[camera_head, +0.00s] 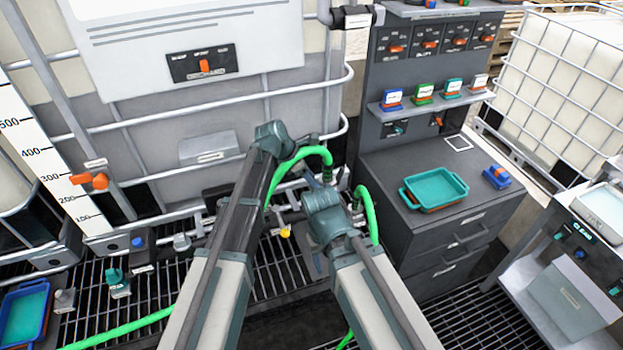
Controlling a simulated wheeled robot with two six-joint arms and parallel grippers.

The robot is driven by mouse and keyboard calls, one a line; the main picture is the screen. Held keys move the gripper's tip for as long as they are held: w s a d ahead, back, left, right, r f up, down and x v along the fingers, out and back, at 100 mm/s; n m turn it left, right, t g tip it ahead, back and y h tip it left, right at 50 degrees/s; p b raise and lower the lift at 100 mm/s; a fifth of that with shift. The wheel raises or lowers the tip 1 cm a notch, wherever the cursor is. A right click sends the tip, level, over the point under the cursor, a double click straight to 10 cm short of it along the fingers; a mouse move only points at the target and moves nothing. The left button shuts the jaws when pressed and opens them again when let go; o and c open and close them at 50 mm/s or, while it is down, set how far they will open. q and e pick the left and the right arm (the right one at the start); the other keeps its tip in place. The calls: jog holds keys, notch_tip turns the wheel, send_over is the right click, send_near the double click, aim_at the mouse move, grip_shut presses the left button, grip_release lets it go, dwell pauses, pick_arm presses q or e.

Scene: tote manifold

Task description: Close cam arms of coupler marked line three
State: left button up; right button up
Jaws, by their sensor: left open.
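Two green hoses (316,151) arch up and end at dark couplers, one at the middle (327,174) and one a little to the right (358,196). No line marking on them is readable, and their cam arms are too small to make out. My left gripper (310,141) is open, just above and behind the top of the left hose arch. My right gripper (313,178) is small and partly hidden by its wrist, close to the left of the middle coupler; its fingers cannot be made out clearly.
A caged tank with a white panel (190,40) stands behind the manifold pipes. A grey cabinet (430,225) with a teal tray (436,188) stands to the right. A yellow knob (285,232) sits low between my arms. Black grating covers the floor.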

pick_arm(q)
jog(key=shift+r, duration=0.1)
jog(key=p+v, duration=1.2)
jog(key=v, duration=0.1)
jog(key=shift+a+r, duration=0.15)
jog(key=shift+r, duration=0.15)
jog(key=s+a+f+m+g+y+b, duration=0.1)
jog(key=s+f+m+y+b, duration=0.2)
jog(key=s+f+m+b, duration=0.4)
jog(key=s+a+f+m+g+y+b, duration=0.1)
jog(key=s+f+m+y+b, duration=0.3)
jog(key=s+m, duration=1.3)
notch_tip(320, 180, down, 7)
jog(key=m+b, duration=0.1)
jog(key=b, duration=0.3)
jog(key=shift+s+a, duration=0.25)
jog(key=shift+s, duration=0.15)
